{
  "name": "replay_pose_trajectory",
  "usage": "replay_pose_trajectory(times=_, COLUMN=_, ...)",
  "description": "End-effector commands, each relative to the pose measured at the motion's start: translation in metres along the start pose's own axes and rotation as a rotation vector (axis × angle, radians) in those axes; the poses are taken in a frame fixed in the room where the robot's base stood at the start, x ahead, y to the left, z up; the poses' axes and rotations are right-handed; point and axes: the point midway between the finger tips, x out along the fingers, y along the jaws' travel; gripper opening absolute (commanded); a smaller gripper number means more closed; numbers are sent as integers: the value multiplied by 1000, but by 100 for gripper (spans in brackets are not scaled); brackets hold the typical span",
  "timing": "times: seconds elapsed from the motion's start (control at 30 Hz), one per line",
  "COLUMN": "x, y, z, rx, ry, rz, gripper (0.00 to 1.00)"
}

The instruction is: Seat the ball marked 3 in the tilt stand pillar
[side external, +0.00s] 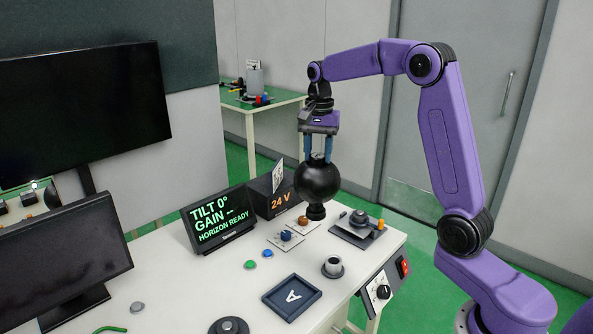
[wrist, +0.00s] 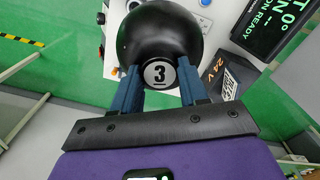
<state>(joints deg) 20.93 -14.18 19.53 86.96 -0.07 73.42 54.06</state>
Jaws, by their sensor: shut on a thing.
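The black ball (side external: 318,182) hangs below my gripper (side external: 318,157) at the far part of the white bench. In the wrist view, the ball (wrist: 160,35) has a white disc marked 3 (wrist: 159,73) between the blue fingers. My gripper (wrist: 158,82) is shut on the ball's marked top piece. A black flared piece (side external: 316,212) shows directly under the ball; I cannot tell whether it is part of the ball or a separate support. I cannot tell which is the tilt stand pillar.
A screen (side external: 221,220) reads TILT 0°, GAIN --, HORIZON READY. A black 24 V box (side external: 272,196) stands left of the ball. A plate with a dark knob (side external: 358,222) lies right of it. A tray marked A (side external: 292,296) and a switch panel (side external: 379,291) are nearer.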

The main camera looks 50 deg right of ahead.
Motion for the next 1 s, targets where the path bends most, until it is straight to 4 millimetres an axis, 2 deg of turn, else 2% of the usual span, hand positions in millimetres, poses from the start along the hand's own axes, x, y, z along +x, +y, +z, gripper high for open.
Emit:
replay_pose_trajectory(times=0.03, x=1, y=10, z=-22, rx=38, ry=1, rz=-1, gripper=0)
replay_pose_trajectory(times=0.2, x=4, y=42, z=-80, rx=137, ry=1, rz=-1, gripper=0)
replay_pose_trajectory(times=0.3, x=6, y=62, z=-108, rx=186, ry=1, rz=-1, gripper=0)
replay_pose_trajectory(times=0.5, x=8, y=96, z=-147, rx=258, ry=2, rz=-1, gripper=0)
replay_pose_trajectory(times=0.7, x=10, y=115, z=-167, rx=297, ry=2, rz=-1, gripper=0)
replay_pose_trajectory(times=1.0, x=11, y=120, z=-171, rx=305, ry=2, rz=-1, gripper=0)
